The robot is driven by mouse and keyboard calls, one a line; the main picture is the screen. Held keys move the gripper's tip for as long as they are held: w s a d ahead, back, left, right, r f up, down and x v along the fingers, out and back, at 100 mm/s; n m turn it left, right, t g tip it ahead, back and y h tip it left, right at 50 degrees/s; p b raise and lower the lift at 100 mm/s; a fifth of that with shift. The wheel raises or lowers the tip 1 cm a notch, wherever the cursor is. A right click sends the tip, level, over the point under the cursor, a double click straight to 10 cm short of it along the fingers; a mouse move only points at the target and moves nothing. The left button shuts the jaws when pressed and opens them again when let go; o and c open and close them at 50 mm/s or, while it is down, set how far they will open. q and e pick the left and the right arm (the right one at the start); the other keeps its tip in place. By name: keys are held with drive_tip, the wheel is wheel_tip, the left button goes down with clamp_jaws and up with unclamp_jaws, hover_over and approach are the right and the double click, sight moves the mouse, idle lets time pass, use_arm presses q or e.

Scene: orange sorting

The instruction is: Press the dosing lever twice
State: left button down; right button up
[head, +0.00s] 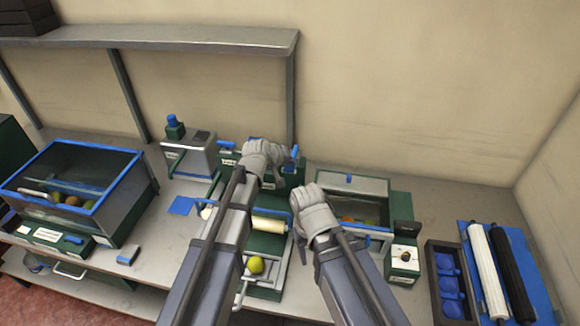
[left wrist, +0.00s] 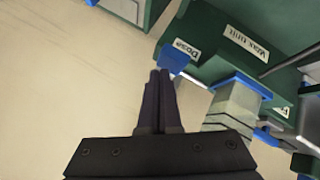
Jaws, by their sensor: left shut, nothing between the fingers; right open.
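The dosing lever (left wrist: 174,58) shows in the left wrist view as a blue tab beside a white "Dose" label. It is on the green wax unit (left wrist: 222,42), which bears a "Wax unit" label. My left gripper (left wrist: 160,72) is shut and empty, its fingertips close to the blue tab. I cannot tell whether they touch it. In the head view my left gripper (head: 264,150) is in front of the green wax unit (head: 290,178) and hides part of it. My right gripper (head: 312,208) is open, lower and to the right, over the bench.
A glass-topped bin (head: 75,150) with fruit stands at left. A grey box (head: 352,184) with fruit stands right of the wax unit. A yellow-green fruit (head: 256,265) lies on a front carriage. Rollers (head: 488,270) lie at far right. A shelf (head: 200,38) runs above.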

use_arm(q)
drive_tip(key=shift+f+b, duration=1.35)
idle(1.1)
drive_tip(key=shift+r, duration=0.1)
idle(0.4)
drive_tip(key=shift+r+p, duration=1.75)
drive_tip(key=shift+p, duration=0.1)
drive_tip(key=shift+r, duration=0.1)
wheel_tip(320, 180, up, 5)
drive_tip(key=p, duration=0.5)
